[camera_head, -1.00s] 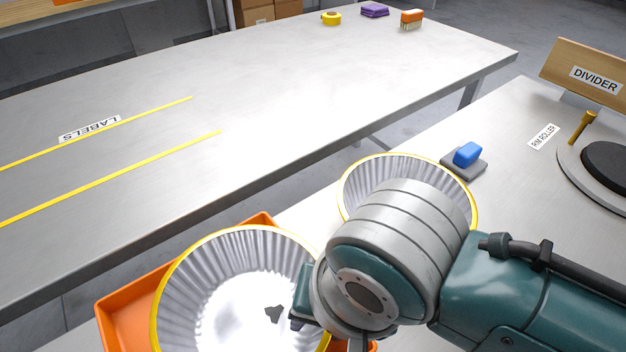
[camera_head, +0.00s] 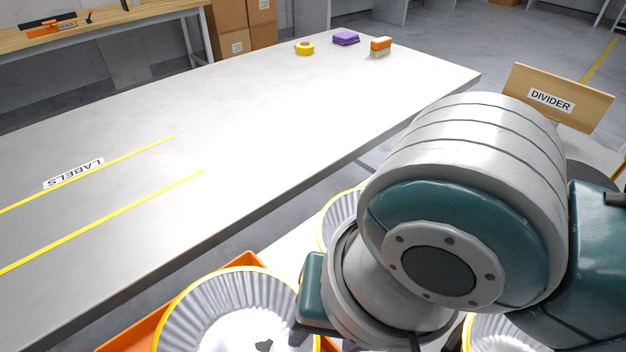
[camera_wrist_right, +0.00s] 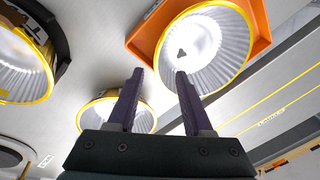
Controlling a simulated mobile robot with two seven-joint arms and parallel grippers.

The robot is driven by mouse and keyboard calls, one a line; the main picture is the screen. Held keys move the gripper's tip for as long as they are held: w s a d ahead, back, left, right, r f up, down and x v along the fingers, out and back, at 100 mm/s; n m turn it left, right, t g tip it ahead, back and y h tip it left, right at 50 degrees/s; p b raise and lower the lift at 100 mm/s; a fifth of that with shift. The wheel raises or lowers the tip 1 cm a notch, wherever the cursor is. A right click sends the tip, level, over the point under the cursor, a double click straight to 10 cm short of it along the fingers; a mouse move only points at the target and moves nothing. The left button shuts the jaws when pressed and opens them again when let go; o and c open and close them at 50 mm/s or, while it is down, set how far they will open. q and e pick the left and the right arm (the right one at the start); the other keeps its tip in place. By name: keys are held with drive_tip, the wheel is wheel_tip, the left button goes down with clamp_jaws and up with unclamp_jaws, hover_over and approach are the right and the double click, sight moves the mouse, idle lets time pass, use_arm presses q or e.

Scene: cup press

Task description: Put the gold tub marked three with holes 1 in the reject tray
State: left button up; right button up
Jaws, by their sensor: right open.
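A ribbed silver tub with a gold rim (camera_head: 200,311) sits in the orange tray (camera_head: 134,339) at the lower left of the head view. A dark hole-like spot shows in its floor. In the right wrist view this tub (camera_wrist_right: 232,40) rests in the orange tray (camera_wrist_right: 143,38) at the top. No number mark is readable on it. My right gripper (camera_wrist_right: 157,76) is open with nothing between its fingers, and its tips appear close to the tub's rim. My right wrist hides most of this gripper in the head view. My left gripper is not in view.
Another gold-rimmed tub (camera_head: 340,215) stands behind my right wrist, also seen in the right wrist view (camera_wrist_right: 90,116). A third tub (camera_head: 490,335) shows at the bottom right. A wooden divider (camera_head: 590,105) stands at the right. The long table (camera_head: 250,130) is mostly clear.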

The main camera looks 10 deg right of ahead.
drive_tip(key=s+d+r+n+t, duration=0.1)
drive_tip(key=s+d+r+n, duration=0.1)
drive_tip(key=s+d, duration=0.2)
drive_tip(key=s+d+r+n+t+h, duration=0.1)
drive_tip(key=s+d, duration=0.3)
drive_tip(key=d, duration=0.6)
drive_tip(key=shift+d+r+n+h, duration=0.3)
drive_tip(key=shift+d+r+n, duration=0.1)
drive_tip(key=shift+n, duration=0.5)
drive_tip(key=shift+s, duration=0.2)
